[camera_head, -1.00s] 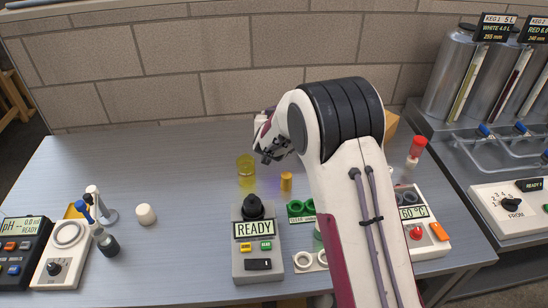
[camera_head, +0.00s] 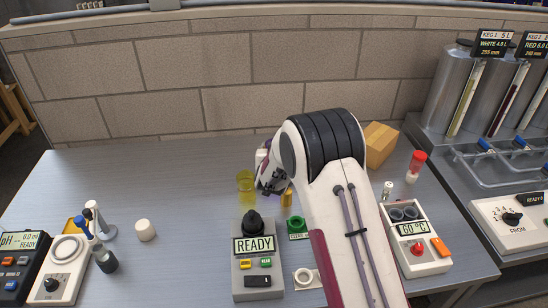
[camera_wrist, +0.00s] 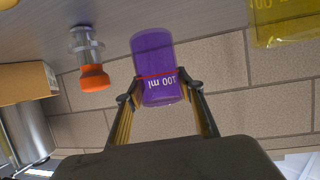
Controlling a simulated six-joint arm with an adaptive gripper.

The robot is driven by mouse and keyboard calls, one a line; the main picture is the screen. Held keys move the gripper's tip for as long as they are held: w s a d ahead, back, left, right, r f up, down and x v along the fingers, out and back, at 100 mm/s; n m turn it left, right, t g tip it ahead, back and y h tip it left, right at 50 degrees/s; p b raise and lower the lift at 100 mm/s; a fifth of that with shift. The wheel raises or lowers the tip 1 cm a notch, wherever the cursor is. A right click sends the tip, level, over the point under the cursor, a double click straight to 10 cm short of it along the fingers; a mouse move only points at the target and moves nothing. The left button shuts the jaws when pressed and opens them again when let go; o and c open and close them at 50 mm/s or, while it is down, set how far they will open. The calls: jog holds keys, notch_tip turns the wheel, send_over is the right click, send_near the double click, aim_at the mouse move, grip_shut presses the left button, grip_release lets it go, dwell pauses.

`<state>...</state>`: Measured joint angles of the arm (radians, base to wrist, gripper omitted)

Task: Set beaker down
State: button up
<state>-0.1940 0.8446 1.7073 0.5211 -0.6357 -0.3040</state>
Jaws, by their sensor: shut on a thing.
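A purple see-through beaker (camera_wrist: 152,52) with a red line and "100 ml" on it is between the fingers of my gripper (camera_wrist: 160,86) in the wrist view. The fingers touch it on both sides, and the picture is upside down there. In the head view my gripper (camera_head: 268,184) is low over the back middle of the table (camera_head: 185,190). The beaker is mostly hidden there by my gripper, and I cannot tell whether its base touches the table.
A yellow beaker (camera_head: 245,181) stands just left of my gripper. A small amber cylinder (camera_head: 287,198) is close on its right. The READY device (camera_head: 257,262) is in front. A cardboard box (camera_head: 381,145) and red-capped bottle (camera_head: 416,166) stand right. The table's left back is clear.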

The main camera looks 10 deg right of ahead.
jog(key=shift+f, duration=0.1)
jog(key=shift+f, duration=1.75)
jog(key=shift+f, duration=0.15)
jog(key=o, duration=1.1)
jog(key=shift+s+a+r, duration=0.1)
jog(key=shift+s+r, duration=0.25)
jog(key=shift+s, duration=0.15)
jog(key=v, duration=0.6)
jog(key=shift+s, duration=0.2)
jog(key=shift+r, duration=0.15)
